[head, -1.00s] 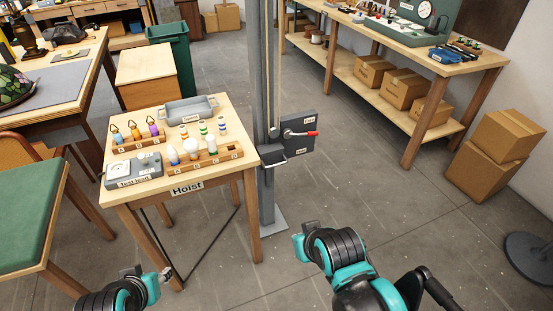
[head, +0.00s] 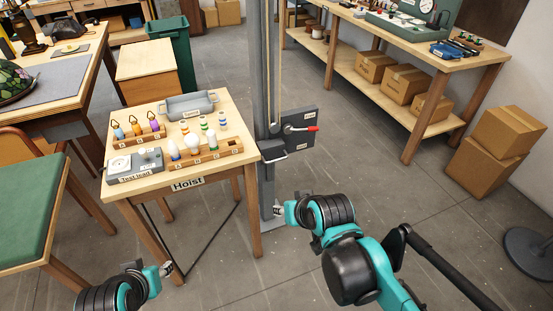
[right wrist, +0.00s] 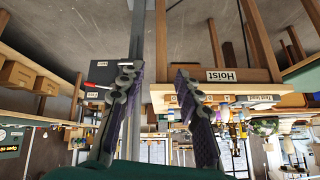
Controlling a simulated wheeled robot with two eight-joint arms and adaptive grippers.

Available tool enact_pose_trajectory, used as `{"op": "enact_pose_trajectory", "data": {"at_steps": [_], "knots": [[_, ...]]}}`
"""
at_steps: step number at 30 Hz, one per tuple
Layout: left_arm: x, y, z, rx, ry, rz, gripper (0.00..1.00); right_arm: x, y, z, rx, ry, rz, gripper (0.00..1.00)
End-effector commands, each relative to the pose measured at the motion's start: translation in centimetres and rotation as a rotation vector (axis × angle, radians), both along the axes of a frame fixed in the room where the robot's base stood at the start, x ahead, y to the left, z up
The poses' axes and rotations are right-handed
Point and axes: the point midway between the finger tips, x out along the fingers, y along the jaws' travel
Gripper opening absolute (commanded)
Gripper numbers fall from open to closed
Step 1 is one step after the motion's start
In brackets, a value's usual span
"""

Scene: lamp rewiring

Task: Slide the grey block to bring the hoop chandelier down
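The grey block (head: 272,152) sits on the upright grey column (head: 263,95), beside the table's right edge, at about tabletop height. The hoop chandelier is not in the head view, and I cannot make it out in the right wrist view. My right gripper (head: 278,211) is in front of the column's lower part, below the block and apart from it. In the upside-down right wrist view its two fingers (right wrist: 157,80) stand apart with nothing between them. My left gripper (head: 167,270) hangs low in front of the table; its fingers are too small to read.
A dark panel with a red-tipped lever (head: 312,128) juts from the column's right side. The Hoist table (head: 125,190) holds bulbs, a tray and a test lead box. A shelf bench (head: 440,75) and cartons (head: 490,150) stand right. Floor between is clear.

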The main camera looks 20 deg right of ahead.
Motion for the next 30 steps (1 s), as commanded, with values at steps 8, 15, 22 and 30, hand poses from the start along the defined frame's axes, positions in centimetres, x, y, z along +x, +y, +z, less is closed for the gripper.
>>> {"op": "enact_pose_trajectory", "data": {"at_steps": [8,15,22,30], "knots": [[0.0,0.0,0.6,0.000,0.000,0.000,0.40,13.3,0.3,1.5,0.265,-0.109,-0.152,0.34],[0.0,0.0,1.1,0.000,0.000,0.000,0.40,23.9,-1.1,-1.1,0.500,-0.198,-0.288,0.34],[0.0,0.0,1.5,0.000,0.000,0.000,0.40,31.9,-3.6,-6.6,0.727,-0.282,-0.423,0.34],[0.0,0.0,2.0,0.000,0.000,0.000,0.40,37.1,-7.5,-16.3,0.994,-0.376,-0.585,0.34]]}}
